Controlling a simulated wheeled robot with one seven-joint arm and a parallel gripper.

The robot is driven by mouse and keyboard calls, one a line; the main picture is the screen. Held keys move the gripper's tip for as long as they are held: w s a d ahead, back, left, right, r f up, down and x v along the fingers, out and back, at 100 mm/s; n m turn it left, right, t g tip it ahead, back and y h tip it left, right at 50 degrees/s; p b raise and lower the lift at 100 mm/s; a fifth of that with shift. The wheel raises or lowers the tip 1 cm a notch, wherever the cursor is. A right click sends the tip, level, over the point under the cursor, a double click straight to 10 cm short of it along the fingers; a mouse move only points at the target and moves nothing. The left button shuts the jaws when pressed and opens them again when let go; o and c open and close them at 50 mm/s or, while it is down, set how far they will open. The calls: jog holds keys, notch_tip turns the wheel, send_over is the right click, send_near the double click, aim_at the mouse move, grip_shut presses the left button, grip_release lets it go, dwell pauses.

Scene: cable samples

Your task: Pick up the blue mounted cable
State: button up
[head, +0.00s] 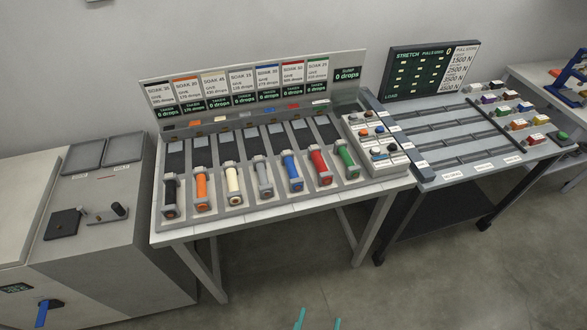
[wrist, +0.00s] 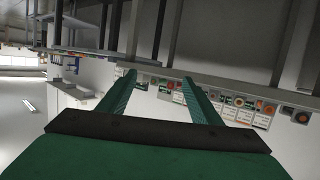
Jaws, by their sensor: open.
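The blue mounted cable (head: 292,171) sits in a row of coloured mounted cables on the grey bench. It is between the grey one (head: 264,176) on its left and the red one (head: 320,167) on its right. In the head view only the teal fingertips of my gripper (head: 318,319) show at the bottom edge, well in front of and below the bench. In the wrist view my gripper (wrist: 158,90) is open, with nothing between its two fingers. The wrist view looks tilted, and I cannot make out the blue cable in it.
The bench (head: 282,212) carries a sign board behind the cables and a small tray of coloured pieces (head: 375,142) at its right. A grey cabinet (head: 100,230) stands left. A dark stretch table (head: 470,140) stands right. The floor in front is clear.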

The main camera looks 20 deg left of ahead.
jog(key=w+a+n+y, duration=0.1)
jog(key=w+a, duration=0.1)
jog(key=w, duration=0.7)
jog(key=n+g+y, duration=0.3)
jog(key=n+y, duration=0.2)
jog(key=n, duration=0.2)
send_near(296, 179)
jog(key=w+f, duration=0.1)
jog(key=f, duration=0.1)
jog(key=x, duration=0.4)
jog(key=a+x, duration=0.1)
jog(key=x, duration=0.1)
jog(key=shift+s+d+r, duration=0.1)
jog(key=shift+r, duration=0.25)
jog(key=shift+x, duration=2.45)
jog(key=shift+d+r, duration=0.1)
jog(key=shift+r, duration=0.1)
jog(key=c, duration=1.2)
